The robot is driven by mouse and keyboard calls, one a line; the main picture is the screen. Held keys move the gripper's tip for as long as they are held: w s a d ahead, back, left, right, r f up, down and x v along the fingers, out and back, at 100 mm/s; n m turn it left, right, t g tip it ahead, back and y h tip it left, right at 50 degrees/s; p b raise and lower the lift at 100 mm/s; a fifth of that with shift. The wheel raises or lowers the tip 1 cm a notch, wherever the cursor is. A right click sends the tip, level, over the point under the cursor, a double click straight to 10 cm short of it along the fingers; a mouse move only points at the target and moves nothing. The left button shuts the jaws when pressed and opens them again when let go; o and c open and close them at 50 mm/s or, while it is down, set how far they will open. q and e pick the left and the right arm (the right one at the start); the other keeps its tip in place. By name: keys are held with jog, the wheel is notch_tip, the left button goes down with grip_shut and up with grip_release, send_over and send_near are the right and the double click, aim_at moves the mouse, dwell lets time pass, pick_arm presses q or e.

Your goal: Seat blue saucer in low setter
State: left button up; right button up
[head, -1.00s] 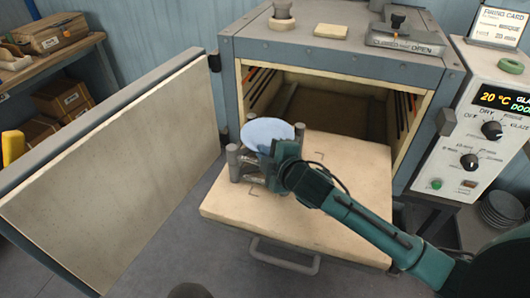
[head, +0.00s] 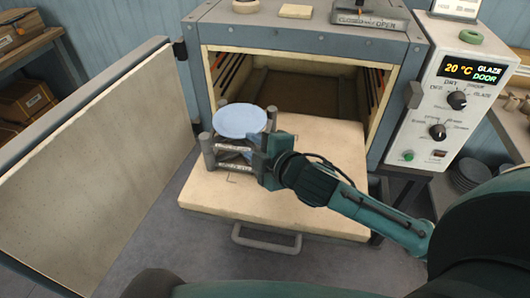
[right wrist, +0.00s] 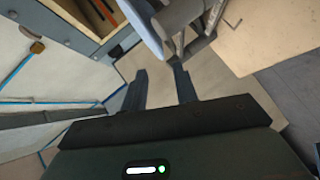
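The pale blue saucer (head: 240,121) lies roughly level on top of the setter (head: 208,153), a grey frame with upright corner posts on the pulled-out kiln shelf. My right gripper (head: 257,158) is at the setter's right front side, just below and right of the saucer. In the right wrist view its two fingers (right wrist: 160,87) stand apart with nothing between them. The saucer's edge (right wrist: 143,28) shows beyond the fingertips, beside the setter posts (right wrist: 192,40). The gripper hides part of the setter, so the saucer's contact with its supports cannot be told fully. My left gripper is not in view.
The open door (head: 95,165) stands at left. The control panel (head: 445,95) is at right, with a stack of grey dishes (head: 470,173) beyond it.

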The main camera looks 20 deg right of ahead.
jog(key=v, duration=0.5)
dwell(0.4)
